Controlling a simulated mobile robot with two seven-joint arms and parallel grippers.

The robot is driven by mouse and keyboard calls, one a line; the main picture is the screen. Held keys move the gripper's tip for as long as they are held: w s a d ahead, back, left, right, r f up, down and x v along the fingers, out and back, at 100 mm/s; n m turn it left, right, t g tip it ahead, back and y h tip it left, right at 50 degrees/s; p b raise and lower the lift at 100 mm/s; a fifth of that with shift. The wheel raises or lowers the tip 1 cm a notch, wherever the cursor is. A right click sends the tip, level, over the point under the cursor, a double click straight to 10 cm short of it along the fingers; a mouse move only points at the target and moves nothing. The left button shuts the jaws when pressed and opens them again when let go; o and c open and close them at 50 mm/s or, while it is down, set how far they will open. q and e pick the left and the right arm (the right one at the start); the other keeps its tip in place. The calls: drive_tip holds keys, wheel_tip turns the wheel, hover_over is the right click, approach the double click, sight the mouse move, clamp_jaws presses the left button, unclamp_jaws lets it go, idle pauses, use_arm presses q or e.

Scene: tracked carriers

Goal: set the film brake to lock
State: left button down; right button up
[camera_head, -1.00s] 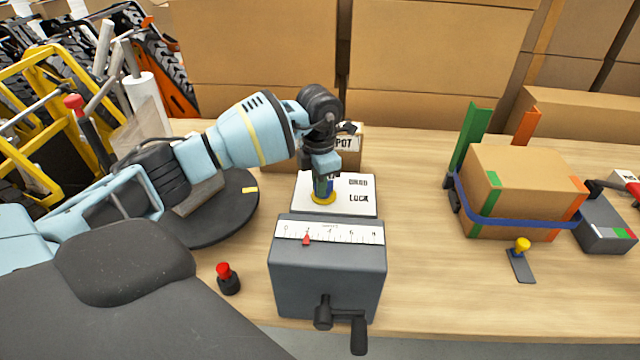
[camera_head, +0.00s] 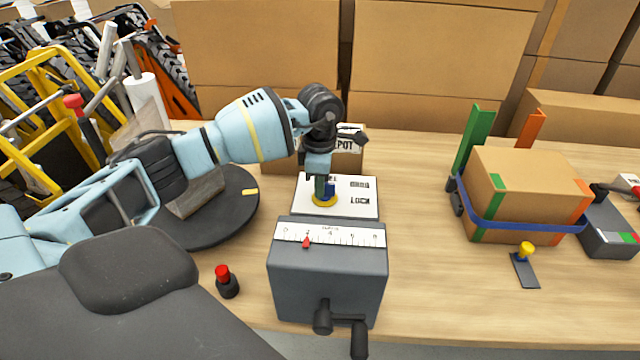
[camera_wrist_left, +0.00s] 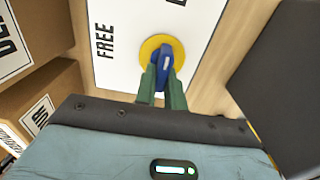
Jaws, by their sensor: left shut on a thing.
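The film brake is a white plate (camera_head: 352,207) on the table with a yellow round base and a blue knob (camera_head: 330,190). In the left wrist view the plate (camera_wrist_left: 130,70) shows the word FREE beside the yellow disc (camera_wrist_left: 152,44) and the blue knob (camera_wrist_left: 164,62). A second label is cut off at the top edge there. In the head view the print on the plate is blurred. My left gripper (camera_head: 322,190) points down at the knob, its green fingers shut on it. My right gripper is not in view.
A grey crank box (camera_head: 327,275) with a scale stands just in front of the plate. A red button (camera_head: 225,280) is at its left, a black turntable (camera_head: 215,225) further left. A strapped carton (camera_head: 530,190) stands at the right.

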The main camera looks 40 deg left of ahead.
use_arm(q)
drive_tip(key=c, duration=1.5)
unclamp_jaws()
drive_tip(key=shift+r, duration=3.9)
